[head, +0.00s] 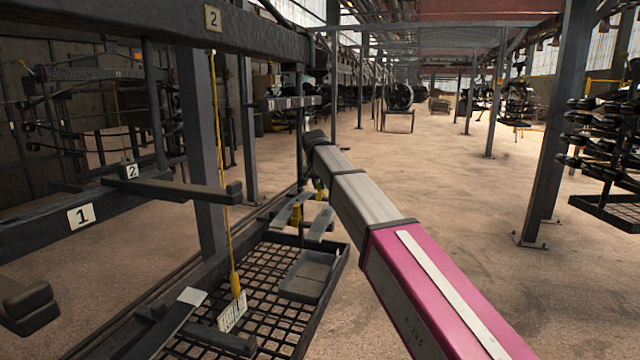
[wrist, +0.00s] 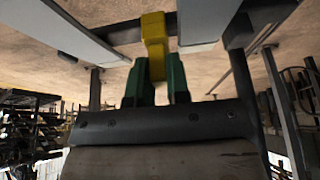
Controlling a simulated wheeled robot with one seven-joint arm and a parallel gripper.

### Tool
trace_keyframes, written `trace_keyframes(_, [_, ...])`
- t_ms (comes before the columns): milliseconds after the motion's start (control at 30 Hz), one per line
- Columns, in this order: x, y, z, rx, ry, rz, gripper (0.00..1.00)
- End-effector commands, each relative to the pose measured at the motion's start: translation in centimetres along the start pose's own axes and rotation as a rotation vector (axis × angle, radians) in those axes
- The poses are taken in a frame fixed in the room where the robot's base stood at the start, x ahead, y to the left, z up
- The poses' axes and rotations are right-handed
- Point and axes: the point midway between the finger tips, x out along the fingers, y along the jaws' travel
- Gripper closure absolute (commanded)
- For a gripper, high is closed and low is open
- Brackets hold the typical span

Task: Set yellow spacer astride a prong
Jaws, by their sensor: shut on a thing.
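The yellow spacer (wrist: 155,45) is between the green fingers of my gripper (wrist: 159,72) in the wrist view, and my gripper is shut on it. A dark bar (wrist: 126,32) passes just beyond the spacer. I cannot tell whether the spacer touches that bar or straddles it. In the head view my arm runs away toward the rack, and my gripper is mostly hidden beyond its far end. Small yellow patches show there near the tray's far end, but which one is the held spacer is unclear.
A grey flat plate (wrist: 90,32) flanks the spacer at left, and another (wrist: 204,22) at right. In the head view a black mesh tray (head: 343,272) lies below the rack, with a yellow tag cord (head: 226,180) hanging over it. Open floor (head: 470,225) lies to the right.

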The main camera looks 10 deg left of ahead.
Motion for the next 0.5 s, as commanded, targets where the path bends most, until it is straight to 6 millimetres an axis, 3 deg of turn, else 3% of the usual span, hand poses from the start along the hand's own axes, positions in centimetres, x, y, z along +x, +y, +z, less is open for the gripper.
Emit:
trace_keyframes(267, [0.09,0.00,0.04,0.000,0.000,0.000,0.98])
trace_keyframes(300, [0.08,0.00,0.04,0.000,0.000,0.000,0.80])
trace_keyframes(400, [0.08,0.00,0.03,0.000,0.000,0.000,0.54])
trace_keyframes(500, [0.07,0.00,0.03,0.000,0.000,0.000,0.54])
